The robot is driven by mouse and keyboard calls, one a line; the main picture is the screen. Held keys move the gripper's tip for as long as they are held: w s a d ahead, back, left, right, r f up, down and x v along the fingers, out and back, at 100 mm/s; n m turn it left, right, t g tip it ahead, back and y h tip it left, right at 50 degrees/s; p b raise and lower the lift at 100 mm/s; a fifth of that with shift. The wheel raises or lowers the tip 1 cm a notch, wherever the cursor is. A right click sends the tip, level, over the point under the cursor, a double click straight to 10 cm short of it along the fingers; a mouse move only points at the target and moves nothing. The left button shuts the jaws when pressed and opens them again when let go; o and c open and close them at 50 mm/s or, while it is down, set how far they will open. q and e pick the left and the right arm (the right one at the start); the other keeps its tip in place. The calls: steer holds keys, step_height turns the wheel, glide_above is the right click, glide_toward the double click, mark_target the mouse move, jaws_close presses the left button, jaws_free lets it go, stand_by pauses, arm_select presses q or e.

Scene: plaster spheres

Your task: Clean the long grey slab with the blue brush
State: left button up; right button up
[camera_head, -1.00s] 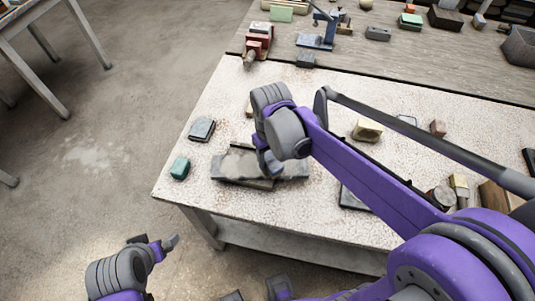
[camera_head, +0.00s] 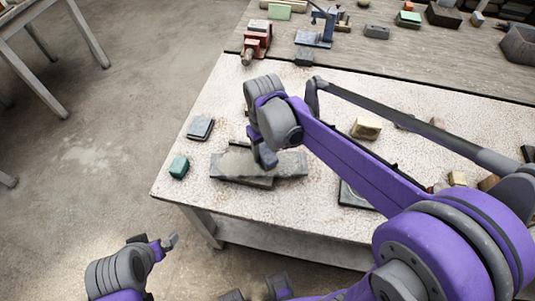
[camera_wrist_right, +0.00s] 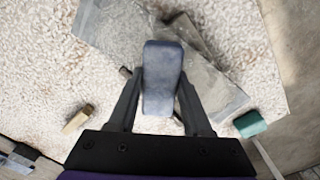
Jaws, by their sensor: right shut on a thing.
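The long grey slab (camera_head: 290,166) lies near the front left of the speckled table, with a lighter grey flat piece (camera_head: 236,160) across it. In the right wrist view a grey slab surface (camera_wrist_right: 222,92) runs diagonally under the gripper. My right gripper (camera_wrist_right: 160,80) is shut on the blue brush (camera_wrist_right: 162,62), a blue-grey block between its fingers. The brush (camera_head: 266,156) also shows in the head view, over the slabs; I cannot tell whether it touches them. My left gripper (camera_head: 170,243) is low, off the table's front left; its jaws are unclear.
A green block (camera_head: 179,167) and a dark grey box (camera_head: 200,128) lie left of the slab. A yellowish block (camera_head: 366,128) and a dark flat plate (camera_head: 352,196) lie to the right. A red vise (camera_head: 257,40) stands on the bench behind.

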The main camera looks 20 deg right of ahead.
mark_target(272, 160)
steer(key=shift+w+a, duration=0.1)
steer(key=shift+w, duration=0.3)
steer(key=shift+s+d+r+p, duration=0.15)
steer(key=shift+s+r+p, duration=0.1)
steer(key=shift+s+r, duration=0.25)
steer(key=shift+s+d+r+p, duration=0.1)
steer(key=shift+s+r+p, duration=0.15)
steer(key=shift+s, duration=0.35)
steer(key=shift+f+b, duration=0.5)
steer(key=shift+f, duration=0.25)
steer(key=shift+s, duration=0.15)
steer(key=shift+s+d+r, duration=0.1)
steer(key=shift+s, duration=0.25)
steer(key=shift+s+d, duration=0.1)
steer(key=shift+s, duration=0.5)
